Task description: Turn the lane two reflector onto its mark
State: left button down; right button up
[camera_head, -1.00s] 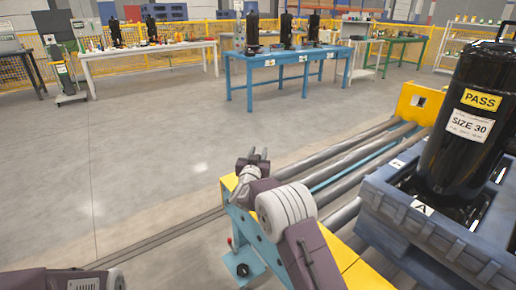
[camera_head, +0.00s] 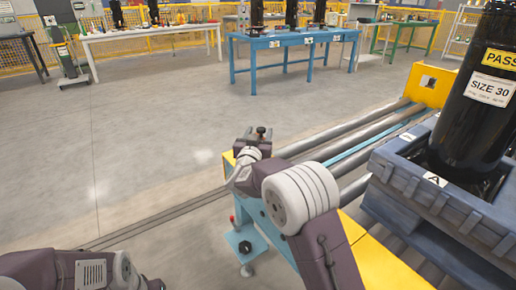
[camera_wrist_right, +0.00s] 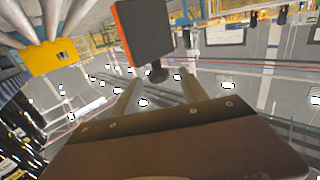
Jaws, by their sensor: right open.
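In the right wrist view, a dark square panel with an orange edge (camera_wrist_right: 142,32), which looks like the reflector, has a black knob (camera_wrist_right: 158,74) on its near side. My right gripper (camera_wrist_right: 156,79) is open, its two fingers on either side of the knob's line; I cannot tell whether they touch it. In the head view my right gripper (camera_head: 257,134) is small, at the near left end of the conveyor. The lane two mark cannot be made out. My left arm shows at the bottom left, but its gripper is not visible.
A blue pallet (camera_head: 440,207) carries a black compressor (camera_head: 470,130) labelled SIZE 30 at right. Beside it are grey rollers (camera_head: 350,135) and a yellow end plate (camera_head: 434,84). A blue table (camera_head: 290,43) stands at the back. Open floor lies at left.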

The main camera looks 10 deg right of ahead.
jog(key=shift+f+b+v, duration=0.25)
jog(key=shift+b+v, duration=0.75)
jog(key=shift+v, duration=0.1)
jog(key=shift+s+a+r, duration=0.25)
jog(key=shift+s+r, duration=0.05)
jog(key=shift+s, duration=0.2)
pick_arm(q)
notch_tip(320, 180, down, 4)
jog(key=shift+r, duration=0.15)
